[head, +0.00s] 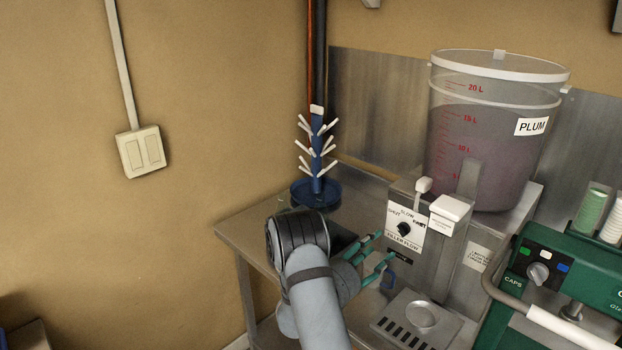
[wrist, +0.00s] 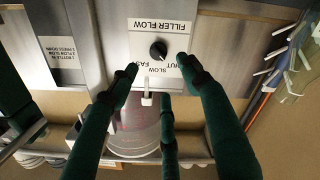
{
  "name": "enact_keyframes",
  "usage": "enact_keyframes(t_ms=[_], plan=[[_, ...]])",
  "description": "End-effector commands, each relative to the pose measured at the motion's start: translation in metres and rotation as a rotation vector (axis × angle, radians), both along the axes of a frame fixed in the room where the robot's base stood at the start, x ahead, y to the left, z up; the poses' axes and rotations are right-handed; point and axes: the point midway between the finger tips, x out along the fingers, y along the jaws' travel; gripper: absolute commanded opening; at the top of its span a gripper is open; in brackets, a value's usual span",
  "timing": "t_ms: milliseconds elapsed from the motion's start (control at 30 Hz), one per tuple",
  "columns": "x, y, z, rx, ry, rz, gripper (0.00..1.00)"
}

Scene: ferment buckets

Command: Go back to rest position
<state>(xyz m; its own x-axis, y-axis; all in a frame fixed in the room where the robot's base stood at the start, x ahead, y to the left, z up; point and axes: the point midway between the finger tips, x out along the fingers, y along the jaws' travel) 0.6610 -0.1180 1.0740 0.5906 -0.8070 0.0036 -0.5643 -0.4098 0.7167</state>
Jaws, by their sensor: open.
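My gripper (head: 374,256) has green fingers and is open and empty. In the head view it is in front of the filler, to the lower left of its flow panel. In the wrist view the gripper (wrist: 158,72) has its fingers spread below the black filler flow knob (wrist: 158,50), not closed on it. The knob also shows in the head view (head: 404,229), on a white panel marked SLOW and FILLER FLOW. My grey arm reaches up from the bottom edge and hides part of the metal bench.
A clear bucket marked PLUM (head: 490,130) holds purple liquid behind the filler. A blue bottle tree (head: 316,150) stands at the bench's back corner. A green caps machine (head: 560,275) is at right. A drip tray (head: 416,318) lies below the filler. The left wall has a switch (head: 143,151).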

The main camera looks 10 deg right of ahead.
Motion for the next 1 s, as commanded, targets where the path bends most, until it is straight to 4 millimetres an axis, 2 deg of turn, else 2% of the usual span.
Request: enact_keyframes(t_ms=[300, 533, 667, 1000], plan=[[0.034, -0.051, 0.0, 0.0, 0.0, -0.006, 0.48], [0.055, -0.08, -0.001, 0.002, 0.0, -0.006, 0.48], [0.062, -0.088, -0.001, 0.001, 0.002, -0.003, 0.48], [0.062, -0.088, -0.001, 0.018, -0.02, -0.003, 0.48]])
